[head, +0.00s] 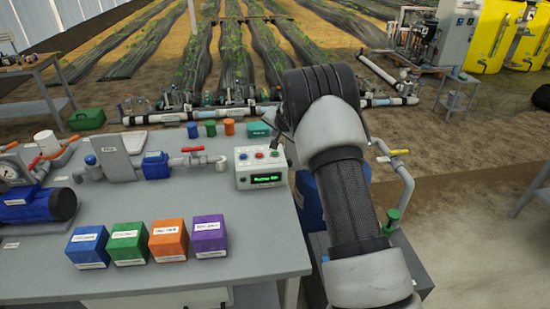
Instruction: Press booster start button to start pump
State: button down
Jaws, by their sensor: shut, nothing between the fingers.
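The control box (262,170) is a pale box near the right edge of the grey bench. It has a row of small coloured buttons (259,155) on its sloped top, and a dark display (266,179) with green text on its front. The button labels are too small to read. My arm reaches up on the right and bends over towards the box. My gripper (276,136) is mostly hidden by my arm; a dark part of it shows just behind and above the box's right end. It is shut and empty. I cannot tell whether it touches a button.
The grey bench (270,240) holds blue, green, orange and purple boxes (168,240) at the front. A blue pump (38,205) and pipework with a red-handled valve (192,150) stand left of the control box. A pipe with a yellow handle (398,152) rises right of my arm.

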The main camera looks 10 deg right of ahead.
aim_at(276, 155)
notch_tip(276, 155, down, 5)
jog(key=b, duration=0.3)
jog(key=shift+f+b, duration=0.1)
jog(key=shift+b, duration=0.3)
dwell(1.5)
jog(key=shift+f+b, duration=0.4)
jog(key=shift+b, duration=0.15)
jog(key=shift+f+b, duration=0.4)
dwell(0.7)
jog(key=shift+r, duration=0.15)
jog(key=shift+r+p, duration=0.55)
jog(key=shift+r, duration=0.1)
jog(key=shift+r, duration=0.1)
notch_tip(276, 155, up, 5)
jog(key=p, duration=0.3)
jog(key=shift+p, duration=0.35)
